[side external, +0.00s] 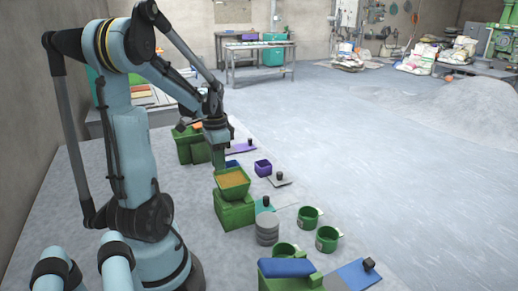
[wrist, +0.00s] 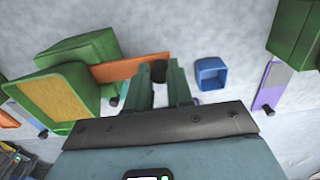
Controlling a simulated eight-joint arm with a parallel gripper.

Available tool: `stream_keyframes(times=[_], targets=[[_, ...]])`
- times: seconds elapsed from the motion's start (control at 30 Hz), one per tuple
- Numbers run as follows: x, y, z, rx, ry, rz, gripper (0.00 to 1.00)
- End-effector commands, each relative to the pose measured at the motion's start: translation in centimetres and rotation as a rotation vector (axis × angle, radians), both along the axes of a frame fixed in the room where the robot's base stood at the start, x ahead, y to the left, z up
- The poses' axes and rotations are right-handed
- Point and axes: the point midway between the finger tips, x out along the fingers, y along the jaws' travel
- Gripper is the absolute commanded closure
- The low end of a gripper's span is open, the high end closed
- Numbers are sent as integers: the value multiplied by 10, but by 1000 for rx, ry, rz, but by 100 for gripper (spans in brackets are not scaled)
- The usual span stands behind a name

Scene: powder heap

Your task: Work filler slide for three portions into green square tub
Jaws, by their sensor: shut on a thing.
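The filler (side external: 236,212) is a green block with a flared hopper (side external: 232,176) of yellow-orange powder. In the wrist view its hopper (wrist: 45,98) stands at the left. An orange slide (wrist: 122,69) runs out from beside the filler toward my fingers. My gripper (wrist: 159,80) is shut on the black knob (wrist: 158,70) at the slide's end. In the side view my gripper (side external: 219,160) is low behind the hopper, which hides the slide. A blue square tub (wrist: 211,72) stands just right of my fingers. I cannot make out a green square tub.
Another green unit (side external: 190,147) with a purple slide (wrist: 270,86) stands behind. A purple tub (side external: 263,168), several green round mugs (side external: 309,217), stacked grey discs (side external: 267,229) and a blue slide (side external: 358,273) lie around.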

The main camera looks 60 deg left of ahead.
Motion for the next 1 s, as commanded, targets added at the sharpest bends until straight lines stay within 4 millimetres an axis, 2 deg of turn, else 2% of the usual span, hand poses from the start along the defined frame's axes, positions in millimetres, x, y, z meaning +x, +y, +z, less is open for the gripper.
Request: stream_keyframes(times=[0.63, 1.0], targets=[[0, -28, 1, 4, 1, -2, 100], [0, -30, 0, 3, 0, -1, 100]])
